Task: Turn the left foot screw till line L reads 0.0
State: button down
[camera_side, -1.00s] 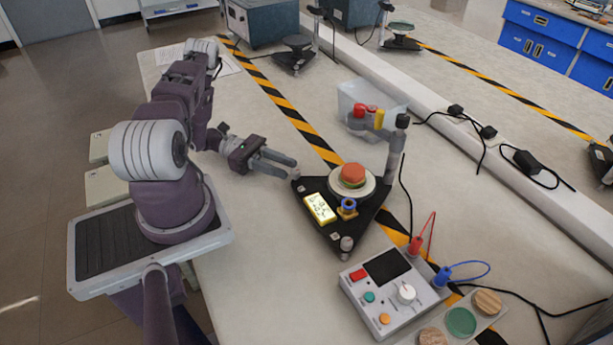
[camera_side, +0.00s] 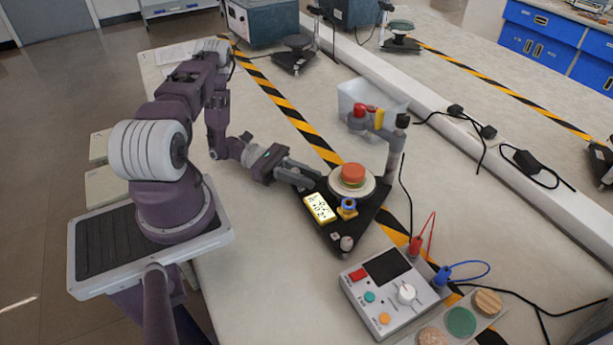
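The black triangular base plate (camera_side: 331,232) stands on the bench and carries a round pan with a red-and-green stack (camera_side: 353,176). A lit yellow display (camera_side: 320,207) sits on the plate; its writing is too small to read. My gripper (camera_side: 308,180) reaches in from the left at the plate's left corner, with its fingertips where the left foot screw stands. The fingers hide that screw, and I cannot tell whether they touch or grip it. Another foot screw (camera_side: 346,243) shows at the front corner. A blue ring-shaped part (camera_side: 348,205) is beside the display.
A grey post (camera_side: 395,150) with a side arm rises behind the pan. A control box (camera_side: 393,288) with red and blue leads stands in front at the right. A clear bin (camera_side: 358,97) is behind.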

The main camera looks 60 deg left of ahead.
jog(key=m+g+h, duration=0.1)
jog(key=m+g, duration=0.1)
jog(key=g, duration=0.1)
jog(key=s+m+g+h, duration=0.1)
jog(key=m+g, duration=0.1)
jog(key=g, duration=0.1)
jog(key=shift+d+m+g+h, duration=0.2)
jog(key=shift+m+g+h, duration=0.2)
jog(key=shift+s+m+g, duration=0.25)
jog(key=shift+m+g, duration=0.6)
jog(key=shift+g, duration=0.45)
jog(key=shift+s+m+g, duration=0.25)
jog(key=shift+m+g, duration=0.55)
jog(key=shift+g, duration=0.5)
jog(key=shift+s+m+g, duration=0.25)
jog(key=shift+m+g, duration=0.6)
jog(key=shift+g, duration=0.45)
jog(key=shift+g+y, duration=0.3)
jog(key=c, duration=1.5)
grip_release()
